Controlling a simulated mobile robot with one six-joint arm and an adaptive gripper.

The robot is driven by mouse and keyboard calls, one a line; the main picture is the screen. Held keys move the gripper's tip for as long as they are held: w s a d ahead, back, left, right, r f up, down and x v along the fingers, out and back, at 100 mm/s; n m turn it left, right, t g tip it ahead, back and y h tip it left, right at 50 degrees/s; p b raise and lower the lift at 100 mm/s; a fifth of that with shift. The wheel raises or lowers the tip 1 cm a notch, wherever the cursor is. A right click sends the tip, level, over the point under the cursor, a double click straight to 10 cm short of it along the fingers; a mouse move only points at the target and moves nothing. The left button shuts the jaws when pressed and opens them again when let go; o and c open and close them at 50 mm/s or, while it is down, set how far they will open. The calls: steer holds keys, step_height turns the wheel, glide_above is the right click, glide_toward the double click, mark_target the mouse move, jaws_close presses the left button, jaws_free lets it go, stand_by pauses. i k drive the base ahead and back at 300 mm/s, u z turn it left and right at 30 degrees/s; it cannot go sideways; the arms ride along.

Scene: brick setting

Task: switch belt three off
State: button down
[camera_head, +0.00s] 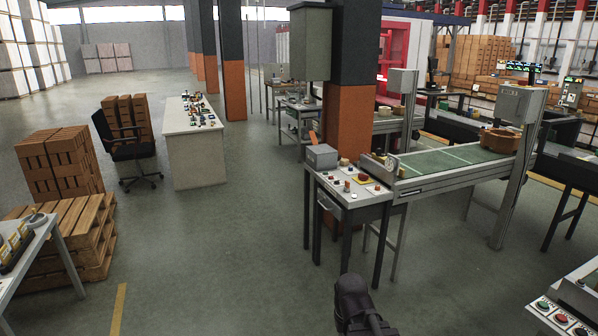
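A green conveyor belt (455,162) with pale cross lines runs back to the right, with a brown part (500,140) on its far end. At its near left end stands a small dark table (352,212) whose top carries several buttons, including a red one (363,178), and a grey box (321,157). Another button panel (562,318) with green, red and white buttons is cut off at the bottom right. I cannot read which belt is number three. A dark part of my arm shows at the bottom centre; no gripper fingers are visible.
A white bench (193,150), an office chair (127,150) and a pallet of bricks (68,240) stand at the left. An orange and black pillar (350,112) rises behind the small table. The grey floor (220,265) in the middle is clear.

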mark_target(361, 177)
steer(key=z, duration=0.45)
steer(key=i, duration=1.8)
steer(key=u, duration=0.15)
steer(key=i, duration=0.85)
steer(key=u, duration=0.5)
steer(key=i, duration=0.6)
steer(key=u, duration=0.2)
